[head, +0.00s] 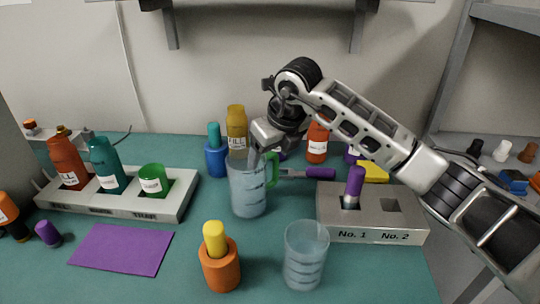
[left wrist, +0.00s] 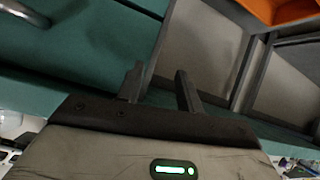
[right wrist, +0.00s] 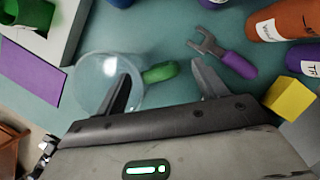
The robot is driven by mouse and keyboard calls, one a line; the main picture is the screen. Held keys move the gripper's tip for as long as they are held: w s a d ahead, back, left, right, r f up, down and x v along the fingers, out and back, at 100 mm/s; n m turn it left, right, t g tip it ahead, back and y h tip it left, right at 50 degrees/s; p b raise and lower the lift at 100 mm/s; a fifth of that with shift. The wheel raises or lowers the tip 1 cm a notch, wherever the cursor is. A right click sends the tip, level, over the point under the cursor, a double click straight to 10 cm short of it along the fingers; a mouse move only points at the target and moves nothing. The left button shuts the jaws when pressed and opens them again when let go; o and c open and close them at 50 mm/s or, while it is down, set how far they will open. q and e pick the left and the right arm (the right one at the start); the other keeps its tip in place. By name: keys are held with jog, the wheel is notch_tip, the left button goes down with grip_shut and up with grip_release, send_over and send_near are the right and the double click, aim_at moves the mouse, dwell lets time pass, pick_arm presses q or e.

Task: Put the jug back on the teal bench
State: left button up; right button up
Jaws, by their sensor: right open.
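The clear jug (head: 248,188) with a green handle (head: 272,169) stands upright on the teal bench (head: 345,276), near the middle of the head view. In the right wrist view its round mouth (right wrist: 92,68) shows from above. My right gripper (right wrist: 162,75) is open, above the handle side of the jug. The green handle (right wrist: 159,72) shows between its fingers, and one finger overlaps the jug's side; contact cannot be told. My left gripper (left wrist: 158,78) is outside the head view; its fingers are apart and empty over a grey frame beside a teal surface.
A clear beaker (head: 305,260) and an orange pot with a yellow top (head: 219,265) stand in front. A white rack (head: 110,210) with bottles is left, a grey No. 1/No. 2 block (head: 373,236) right. A purple-handled tool (head: 318,173) lies behind the jug.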

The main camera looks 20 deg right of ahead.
jog(key=v, duration=1)
jog(key=shift+r, duration=0.35)
jog(key=shift+s, duration=0.15)
